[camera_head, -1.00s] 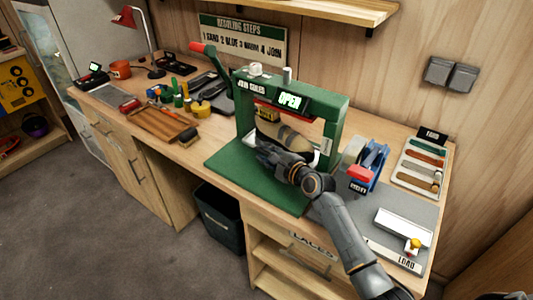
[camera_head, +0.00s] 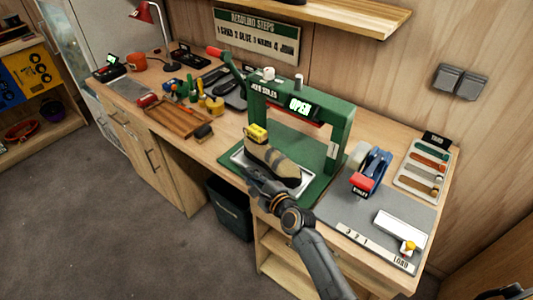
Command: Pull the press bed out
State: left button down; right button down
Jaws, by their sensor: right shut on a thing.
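The green press (camera_head: 342,125) stands on the workbench, its small display reading "OPEN". The press bed (camera_head: 240,157), a light metal tray, sits out in front of the press frame on the green base. A tan and dark climbing shoe (camera_head: 272,163) rests on the bed with a yellow block (camera_head: 257,134) at its left end. My right gripper (camera_head: 256,182) is at the bed's front edge, shut on it; its fingertips are partly hidden by the hand. My left gripper is not in view.
A blue and red tape dispenser (camera_head: 371,172) stands right of the press. A wooden tray (camera_head: 178,119) lies left. A dark bin (camera_head: 228,208) stands below the bench.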

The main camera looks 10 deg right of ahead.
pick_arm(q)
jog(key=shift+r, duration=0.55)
pick_arm(e)
jog(key=shift+s+a, duration=0.85)
jog(key=shift+a, duration=0.25)
jog(key=c, duration=1.4)
grip_release()
jog(key=v, duration=1.2)
jog(key=shift+d, duration=0.1)
jog(key=shift+w+f, duration=0.1)
